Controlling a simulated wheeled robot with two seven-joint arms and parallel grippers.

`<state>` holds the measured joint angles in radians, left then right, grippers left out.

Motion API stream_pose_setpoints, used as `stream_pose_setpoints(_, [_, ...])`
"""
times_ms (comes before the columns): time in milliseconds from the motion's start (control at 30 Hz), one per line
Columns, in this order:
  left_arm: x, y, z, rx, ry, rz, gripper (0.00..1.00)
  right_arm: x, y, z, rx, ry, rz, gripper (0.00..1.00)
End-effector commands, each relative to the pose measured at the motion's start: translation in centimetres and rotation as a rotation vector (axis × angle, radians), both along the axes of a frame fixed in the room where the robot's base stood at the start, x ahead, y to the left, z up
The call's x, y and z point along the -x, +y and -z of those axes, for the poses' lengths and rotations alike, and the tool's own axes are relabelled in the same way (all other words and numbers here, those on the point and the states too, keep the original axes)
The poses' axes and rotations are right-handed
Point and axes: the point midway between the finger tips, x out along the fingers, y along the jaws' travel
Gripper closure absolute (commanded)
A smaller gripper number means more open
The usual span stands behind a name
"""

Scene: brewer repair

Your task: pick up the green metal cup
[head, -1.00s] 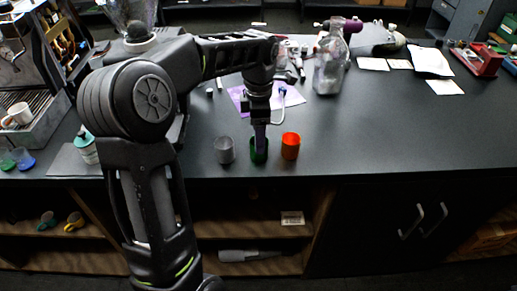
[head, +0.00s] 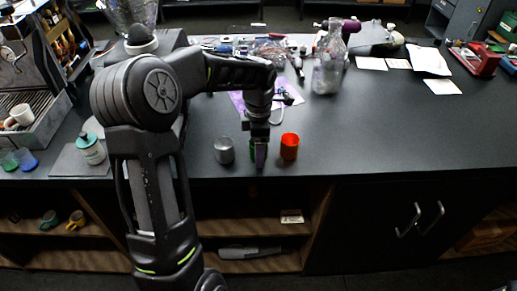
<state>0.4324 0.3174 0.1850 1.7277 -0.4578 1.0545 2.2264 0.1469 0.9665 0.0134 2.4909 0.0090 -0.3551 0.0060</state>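The green metal cup (head: 251,148) stands near the front edge of the counter, between a grey metal cup (head: 224,150) and an orange-red cup (head: 289,146). Only a thin green strip of it shows; my gripper hides the rest. My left gripper (head: 260,158) points down at the green cup, overlapping it in the picture. I cannot tell whether its fingers are around, inside or in front of the cup, or how far apart they are. My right gripper is not in view.
A glass jug (head: 328,70) stands farther back, with white papers (head: 430,60) to its right. A purple sheet (head: 237,100) lies behind the cups. A teal-topped bottle (head: 91,149) stands on a mat at left. The counter's right side (head: 400,130) is clear.

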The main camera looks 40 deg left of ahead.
Motion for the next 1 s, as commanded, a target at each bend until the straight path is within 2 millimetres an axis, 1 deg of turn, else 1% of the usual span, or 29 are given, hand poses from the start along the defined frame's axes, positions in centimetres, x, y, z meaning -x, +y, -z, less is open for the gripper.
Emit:
stream_pose_setpoints(400, [0.00,0.03,-0.05,-0.001,-0.001,-0.001,0.28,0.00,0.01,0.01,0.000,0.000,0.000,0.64])
stream_pose_setpoints(1000, [0.00,0.03,-0.05,0.000,0.000,-0.001,0.77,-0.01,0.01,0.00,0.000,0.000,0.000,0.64])
